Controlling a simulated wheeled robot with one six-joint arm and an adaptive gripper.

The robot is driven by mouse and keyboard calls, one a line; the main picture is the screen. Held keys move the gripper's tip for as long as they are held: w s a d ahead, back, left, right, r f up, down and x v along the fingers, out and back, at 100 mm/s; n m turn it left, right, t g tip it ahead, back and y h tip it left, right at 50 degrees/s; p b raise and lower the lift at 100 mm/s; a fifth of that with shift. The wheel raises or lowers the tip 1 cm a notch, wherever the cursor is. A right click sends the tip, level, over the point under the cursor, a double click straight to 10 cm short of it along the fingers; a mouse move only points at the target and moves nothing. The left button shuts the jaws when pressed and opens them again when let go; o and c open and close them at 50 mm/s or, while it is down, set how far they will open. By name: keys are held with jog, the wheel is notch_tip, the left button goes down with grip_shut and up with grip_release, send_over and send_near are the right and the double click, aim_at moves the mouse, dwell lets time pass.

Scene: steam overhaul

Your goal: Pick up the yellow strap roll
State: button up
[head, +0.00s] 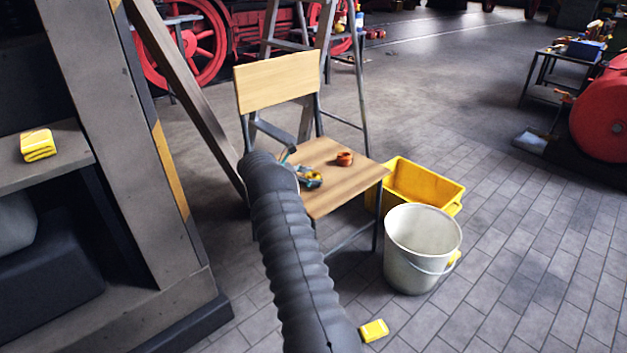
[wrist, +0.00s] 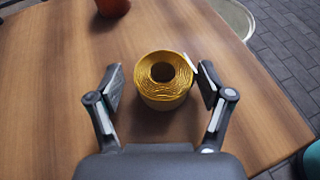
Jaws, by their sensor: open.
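The yellow strap roll (wrist: 163,94) stands on the wooden chair seat (wrist: 60,110), its round hole facing up. In the wrist view my gripper (wrist: 160,82) is open, one finger on each side of the roll. The left finger is clear of it; the right fingertip is very close to the roll's edge, and I cannot tell if it touches. In the head view the roll (head: 315,177) shows small and partly hidden at my gripper (head: 306,176), and the chair seat (head: 345,182) lies beneath them.
An orange-brown object (head: 344,159) sits on the seat, away from the roll. The chair backrest (head: 278,80) rises behind. A white bucket (head: 420,245) and a yellow crate (head: 440,183) stand on the floor to the right. A post (head: 120,130) stands at left.

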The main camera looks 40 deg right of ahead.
aim_at(320, 177)
jog(key=x, duration=0.3)
jog(key=shift+s+d, duration=0.2)
jog(key=shift+s, duration=0.05)
jog(key=c, duration=1.2)
jog(key=shift+r, duration=0.1)
jog(key=shift+c, duration=0.3)
